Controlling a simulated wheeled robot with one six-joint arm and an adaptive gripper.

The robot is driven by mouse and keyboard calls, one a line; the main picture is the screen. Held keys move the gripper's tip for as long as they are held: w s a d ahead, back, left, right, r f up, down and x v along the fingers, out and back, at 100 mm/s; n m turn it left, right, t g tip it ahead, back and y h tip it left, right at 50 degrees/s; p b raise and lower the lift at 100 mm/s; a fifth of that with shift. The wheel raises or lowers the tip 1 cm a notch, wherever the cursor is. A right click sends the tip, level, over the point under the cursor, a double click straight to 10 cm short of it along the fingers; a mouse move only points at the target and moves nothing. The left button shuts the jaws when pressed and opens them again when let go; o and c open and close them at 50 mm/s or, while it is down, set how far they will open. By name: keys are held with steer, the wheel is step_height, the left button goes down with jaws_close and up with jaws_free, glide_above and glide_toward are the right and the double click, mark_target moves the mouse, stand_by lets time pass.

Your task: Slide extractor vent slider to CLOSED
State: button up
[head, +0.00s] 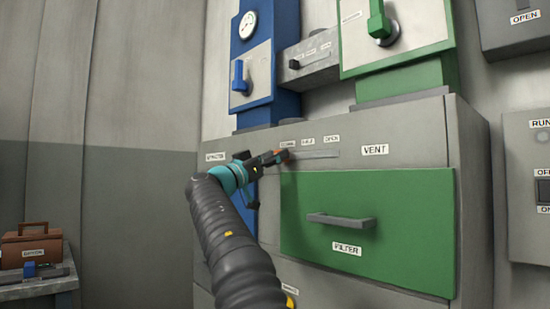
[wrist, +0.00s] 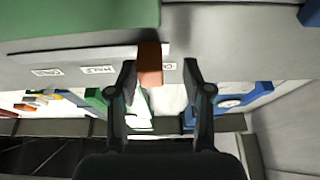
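The vent slider is an orange-red knob (head: 284,155) on a slot in the grey cabinet. It sits near the slot's left end, under the CLOSED label (head: 287,148). In the wrist view, which is upside down, the knob (wrist: 150,62) is near the slot's right end and partly covers that label. My gripper (head: 277,157) is at the knob. In the wrist view its fingers (wrist: 159,72) are apart, with the knob between them and nearer the left finger. A gap shows on the right; I cannot tell whether the left finger touches.
A green FILTER drawer (head: 390,215) with a protruding handle (head: 341,220) is just below the slot. Blue (head: 252,75) and green (head: 400,35) units with levers stand above. A bench with a brown case (head: 32,247) is at far left.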

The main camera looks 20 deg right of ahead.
steer(key=shift+s+d, duration=0.15)
steer(key=shift+d, duration=0.05)
steer(key=v, duration=1.2)
steer(key=shift+r, duration=0.1)
